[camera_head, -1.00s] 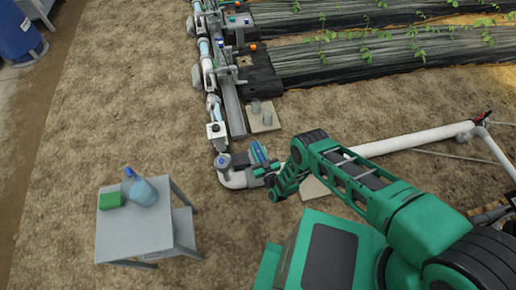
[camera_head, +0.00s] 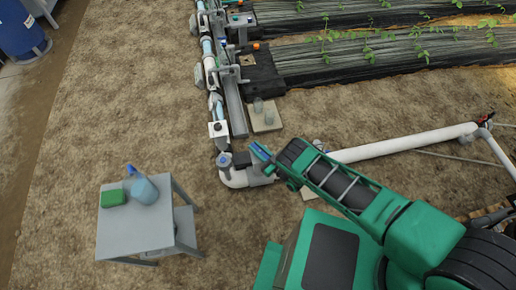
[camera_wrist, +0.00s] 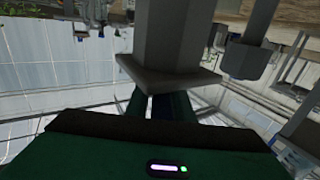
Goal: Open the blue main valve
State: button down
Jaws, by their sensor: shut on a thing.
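The blue valve handle (camera_head: 260,152) shows as a short blue bar at the tip of my arm in the head view, beside the white pipe elbow. My gripper (camera_head: 268,160) is closed around it; the arm hides part of the valve. In the wrist view my gripper (camera_wrist: 160,108) has its two dark green fingers close together with a dark bluish strip between them. A grey square post with a flange (camera_wrist: 170,70) stands just beyond and covers the fingertips. The exact contact cannot be seen.
A white pipe (camera_head: 405,140) runs right from the valve area. The pipe elbow (camera_head: 232,177) and a blue-topped fitting (camera_head: 224,160) lie to the left. A grey table (camera_head: 130,235) with a spray bottle (camera_head: 144,190) and green block (camera_head: 113,197) stands front left.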

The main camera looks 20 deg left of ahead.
jog(key=shift+w+d, duration=0.2)
jog(key=shift+w, duration=0.1)
jog(key=c, duration=1.7)
grip_release()
jog(key=shift+s, duration=0.1)
jog(key=shift+a, duration=0.1)
jog(key=shift+s, duration=0.15)
jog(key=v, duration=1)
jog(key=shift+d, duration=0.4)
